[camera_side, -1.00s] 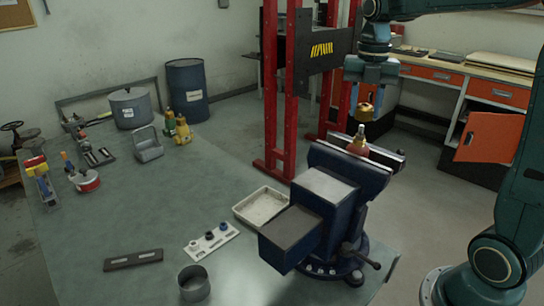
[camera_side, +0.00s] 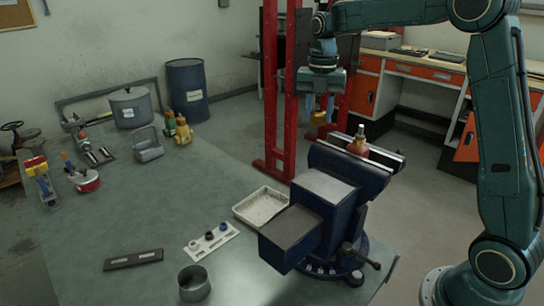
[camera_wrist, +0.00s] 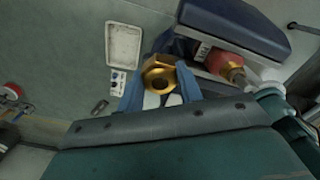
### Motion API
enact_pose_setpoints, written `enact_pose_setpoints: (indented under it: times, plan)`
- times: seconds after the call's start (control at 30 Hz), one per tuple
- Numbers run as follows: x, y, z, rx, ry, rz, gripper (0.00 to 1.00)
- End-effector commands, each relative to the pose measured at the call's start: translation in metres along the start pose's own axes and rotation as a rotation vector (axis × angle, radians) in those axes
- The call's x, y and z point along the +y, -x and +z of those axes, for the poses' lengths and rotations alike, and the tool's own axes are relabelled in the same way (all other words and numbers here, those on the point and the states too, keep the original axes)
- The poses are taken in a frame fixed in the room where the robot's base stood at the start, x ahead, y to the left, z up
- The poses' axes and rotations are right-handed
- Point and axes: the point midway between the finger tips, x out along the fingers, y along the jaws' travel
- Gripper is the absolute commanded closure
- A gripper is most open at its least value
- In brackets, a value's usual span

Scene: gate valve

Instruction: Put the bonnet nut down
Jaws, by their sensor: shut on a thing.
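The bonnet nut (camera_wrist: 159,80) is a brass-gold hex nut with a round hole, held between the blue fingers of my gripper (camera_wrist: 160,92) in the wrist view. In the side view the nut (camera_side: 318,118) hangs at the tips of my gripper (camera_side: 319,108), in the air behind and left of the vise jaws. The valve body (camera_side: 358,142), reddish with a metal stem on top, stands clamped in the blue vise (camera_side: 325,195). It also shows in the wrist view (camera_wrist: 226,66), right of the nut and apart from it.
An empty white tray (camera_side: 262,207) lies on the green bench (camera_side: 150,215) left of the vise. The red frame (camera_side: 284,90) stands behind.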

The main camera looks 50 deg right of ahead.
Motion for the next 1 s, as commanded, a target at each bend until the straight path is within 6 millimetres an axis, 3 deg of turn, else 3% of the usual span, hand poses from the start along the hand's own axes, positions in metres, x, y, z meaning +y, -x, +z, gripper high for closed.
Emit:
enact_pose_setpoints:
  times: [0.3, 0.5, 0.7, 1.0]
  plan:
    - [0.071, -0.044, 0.009, 0.001, 0.003, -0.002, 0.90]
    - [0.106, -0.070, 0.009, 0.001, 0.003, -0.001, 0.90]
    - [0.124, -0.086, 0.007, 0.000, 0.001, 0.000, 0.90]
    - [0.129, -0.090, 0.006, 0.000, 0.001, 0.000, 0.90]
